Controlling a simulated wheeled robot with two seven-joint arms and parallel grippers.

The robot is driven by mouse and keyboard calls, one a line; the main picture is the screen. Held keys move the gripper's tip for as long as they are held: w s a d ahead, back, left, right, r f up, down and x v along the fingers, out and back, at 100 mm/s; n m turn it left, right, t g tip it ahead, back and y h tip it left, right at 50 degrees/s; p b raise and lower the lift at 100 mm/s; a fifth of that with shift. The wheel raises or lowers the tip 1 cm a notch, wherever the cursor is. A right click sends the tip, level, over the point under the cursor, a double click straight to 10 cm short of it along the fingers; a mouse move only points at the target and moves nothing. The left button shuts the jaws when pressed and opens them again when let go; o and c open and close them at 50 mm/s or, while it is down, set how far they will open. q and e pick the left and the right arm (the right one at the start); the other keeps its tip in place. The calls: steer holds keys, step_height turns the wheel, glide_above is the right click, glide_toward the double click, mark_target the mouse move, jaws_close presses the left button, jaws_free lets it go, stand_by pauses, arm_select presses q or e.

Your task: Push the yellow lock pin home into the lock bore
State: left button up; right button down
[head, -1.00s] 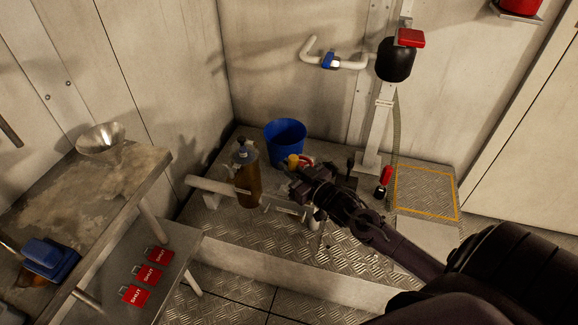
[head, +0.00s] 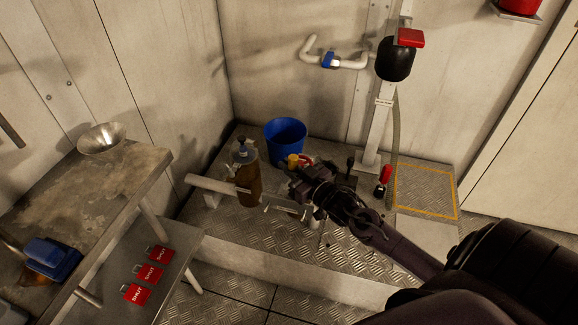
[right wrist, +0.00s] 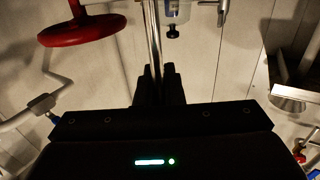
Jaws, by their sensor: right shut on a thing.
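A small yellow piece (head: 293,160), which looks like the lock pin, shows just behind my right gripper near the blue bucket. The lock bore cannot be made out. My right gripper (head: 294,184) is low over the metal platform. In the right wrist view, its dark fingers (right wrist: 156,88) are together around the foot of a thin shiny metal rod (right wrist: 153,40), which runs up out of the picture. What the jaws grip is mostly hidden by the hand. The yellow piece does not show in that view. My left gripper is not in view.
A brown bottle (head: 247,181) and a pale pipe (head: 215,186) stand left of my gripper. A blue bucket (head: 285,139) is behind it. A post (head: 377,135) and red-handled item (head: 385,176) are to the right. A red disc (right wrist: 82,30) shows in the wrist view.

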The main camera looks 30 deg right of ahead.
steer(key=shift+f+b, duration=1.2)
steer(key=shift+f, duration=0.8)
steer(key=c, duration=1.5)
jaws_free()
steer(key=shift+o, duration=0.2)
